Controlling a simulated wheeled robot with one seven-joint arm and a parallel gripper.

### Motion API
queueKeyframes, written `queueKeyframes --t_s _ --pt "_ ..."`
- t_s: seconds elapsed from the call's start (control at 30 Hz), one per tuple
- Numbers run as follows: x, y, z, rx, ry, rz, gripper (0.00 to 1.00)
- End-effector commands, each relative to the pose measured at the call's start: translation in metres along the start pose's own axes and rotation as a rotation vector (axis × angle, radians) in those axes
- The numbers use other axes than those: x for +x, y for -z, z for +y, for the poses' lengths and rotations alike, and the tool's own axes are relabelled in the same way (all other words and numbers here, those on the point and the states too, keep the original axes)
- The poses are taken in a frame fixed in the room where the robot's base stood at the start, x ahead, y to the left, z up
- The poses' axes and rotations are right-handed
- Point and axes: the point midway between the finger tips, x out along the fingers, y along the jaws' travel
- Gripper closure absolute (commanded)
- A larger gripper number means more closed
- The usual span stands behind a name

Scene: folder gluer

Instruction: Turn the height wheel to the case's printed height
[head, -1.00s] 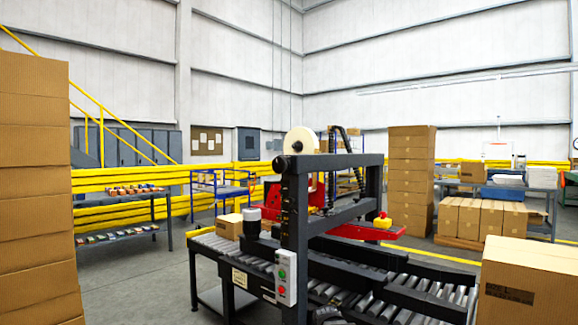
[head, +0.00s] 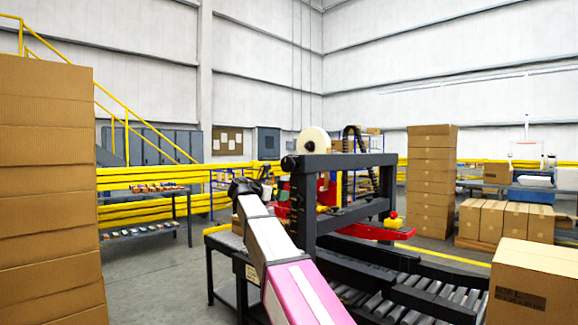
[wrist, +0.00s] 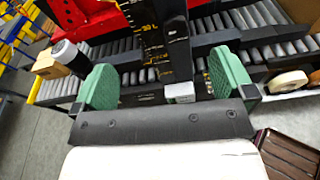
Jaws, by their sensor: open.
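The case sealer (head: 345,163) stands across the roller conveyor, with a dark frame and red parts. A round black knob (head: 289,162), which looks like the height wheel, sits on its near-left post. A scale with yellow marks (wrist: 148,38) shows on a dark post in the wrist view, its figures too small to read. In the head view my gripper (head: 245,187) is left of the knob.
A tall carton stack (head: 45,190) stands at the left.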

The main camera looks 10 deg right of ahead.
Motion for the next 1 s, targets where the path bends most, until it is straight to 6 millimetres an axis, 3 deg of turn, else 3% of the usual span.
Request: queueKeyframes --t_s 0.03,0.1,0.2,0.3,0.47,1.0 --pt "-0.01 -0.029 0.011 -0.05 0.0 -0.044 0.0" --pt "-0.021 -0.058 0.016 -0.117 0.009 -0.095 0.0" --pt "-0.033 -0.087 0.02 -0.187 0.023 -0.147 0.0" --pt "-0.04 -0.103 0.021 -0.225 0.033 -0.175 0.0" --pt "-0.033 -0.111 0.021 -0.243 0.039 -0.188 0.0" --pt "0.051 -0.125 0.02 -0.241 0.038 -0.184 0.0"
